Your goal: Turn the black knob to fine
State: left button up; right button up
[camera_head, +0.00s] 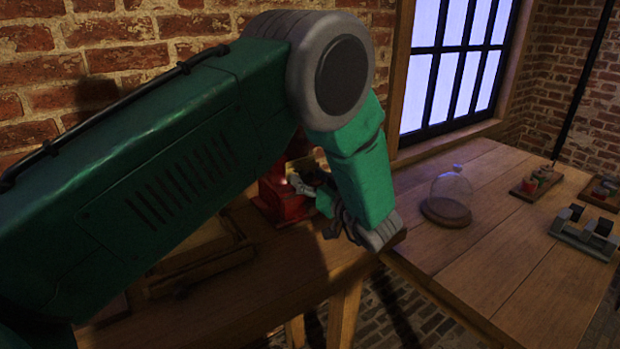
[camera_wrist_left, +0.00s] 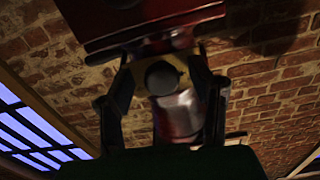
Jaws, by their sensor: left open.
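The black knob (camera_wrist_left: 162,77) shows in the left wrist view as a dark round cap, with a shiny reddish metal cylinder (camera_wrist_left: 178,115) just below it in the picture. A red device (camera_wrist_left: 140,25) fills the top of that view. My left gripper (camera_wrist_left: 162,62) is open, one finger on each side of the knob, with a visible gap to both. In the head view the red device (camera_head: 283,203) stands on the wooden bench, partly behind my left arm, and the left gripper is beside it. The knob and its markings cannot be made out there. My right gripper is out of view.
A wooden tray (camera_head: 215,262) lies on the bench, partly behind my arm. On the right table (camera_head: 480,250) stand a glass dome (camera_head: 452,188), a small board with jars (camera_head: 535,180) and a grey metal apparatus (camera_head: 583,238). A brick wall rises close behind the bench.

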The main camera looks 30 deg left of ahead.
pick_arm(q)
jog(key=shift+c, duration=0.4)
grip_shut()
jog(key=shift+n, duration=0.4)
jog(key=shift+o, duration=0.4)
grip_release()
jog(key=shift+d, duration=0.1)
